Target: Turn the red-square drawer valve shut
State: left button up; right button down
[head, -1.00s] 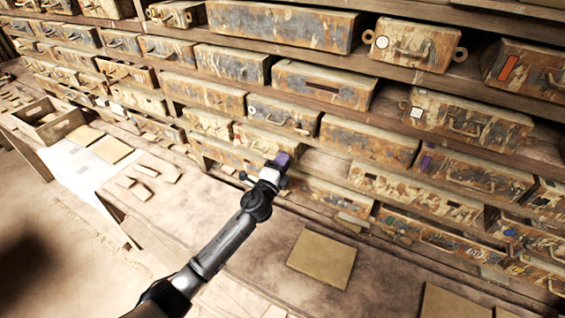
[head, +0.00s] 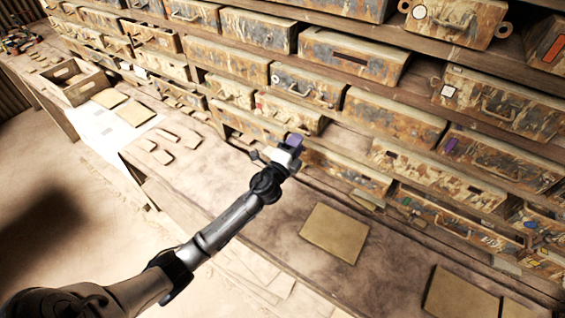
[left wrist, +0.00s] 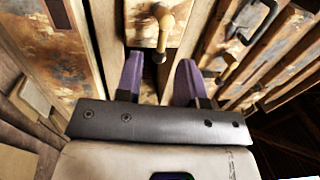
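A drawer with a small red mark (head: 290,113) sits in the shelf wall, just above my left gripper in the head view. My left gripper (head: 292,147) has purple fingers and is in front of the shelves, below that drawer. In the left wrist view the two fingers of this gripper (left wrist: 158,80) stand apart with nothing between their tips. A brass-coloured handle (left wrist: 164,28), which looks like a valve lever, lies just beyond the fingertips, in line with the gap. No red square shows in the wrist view. My right gripper is not in view.
Rusty drawers fill the shelves; one at upper right bears an orange-red rectangle (head: 553,48). Tan tiles (head: 334,233) lie on the bench below. A wooden crate (head: 78,84) stands at the left. Dark pull handles (left wrist: 257,20) flank the lever at right.

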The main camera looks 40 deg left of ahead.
pick_arm(q)
jog(key=v, duration=0.9)
jog(key=shift+s+b, duration=0.3)
jog(key=shift+b, duration=0.15)
jog(key=shift+f, duration=0.1)
